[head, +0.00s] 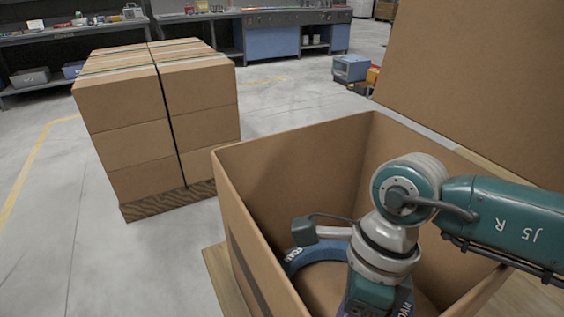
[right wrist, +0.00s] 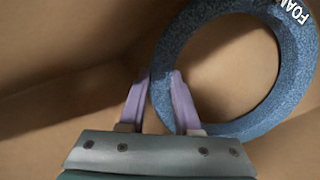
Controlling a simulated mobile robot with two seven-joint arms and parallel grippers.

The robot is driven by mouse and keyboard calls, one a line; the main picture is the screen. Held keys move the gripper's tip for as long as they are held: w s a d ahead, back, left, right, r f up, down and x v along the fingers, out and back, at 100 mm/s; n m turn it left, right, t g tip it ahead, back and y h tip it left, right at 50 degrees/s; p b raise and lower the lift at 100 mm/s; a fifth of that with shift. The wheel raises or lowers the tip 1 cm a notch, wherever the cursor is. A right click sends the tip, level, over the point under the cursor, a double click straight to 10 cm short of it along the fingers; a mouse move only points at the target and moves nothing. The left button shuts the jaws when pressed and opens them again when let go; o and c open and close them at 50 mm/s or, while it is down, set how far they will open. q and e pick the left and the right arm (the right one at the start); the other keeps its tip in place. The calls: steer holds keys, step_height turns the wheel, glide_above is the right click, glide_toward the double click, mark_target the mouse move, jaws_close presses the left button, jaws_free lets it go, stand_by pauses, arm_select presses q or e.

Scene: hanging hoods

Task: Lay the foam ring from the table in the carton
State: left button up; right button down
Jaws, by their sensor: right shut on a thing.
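The blue foam ring (head: 300,258), with white lettering, is inside the open cardboard carton (head: 248,228) in the head view, partly covered by my right arm. My right gripper (right wrist: 160,78) is shut on the band of the ring, which also shows in the right wrist view (right wrist: 299,62). Its lilac fingers straddle the ring's left side there. I cannot tell whether the ring touches the carton floor. My left gripper is not in view.
The carton's walls stand close around my right arm. A tall brown panel (head: 480,75) rises behind it at the right. A strapped stack of boxes (head: 125,110) on a pallet stands to the left.

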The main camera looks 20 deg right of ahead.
steer(key=shift+f, duration=0.15)
steer(key=c, duration=0.6)
jaws_free()
steer(key=shift+r, duration=0.35)
steer(key=p+v, duration=0.1)
steer(key=v, duration=1)
steer(key=shift+d+r, duration=0.2)
steer(key=shift+r, duration=0.15)
steer(key=shift+w, duration=0.1)
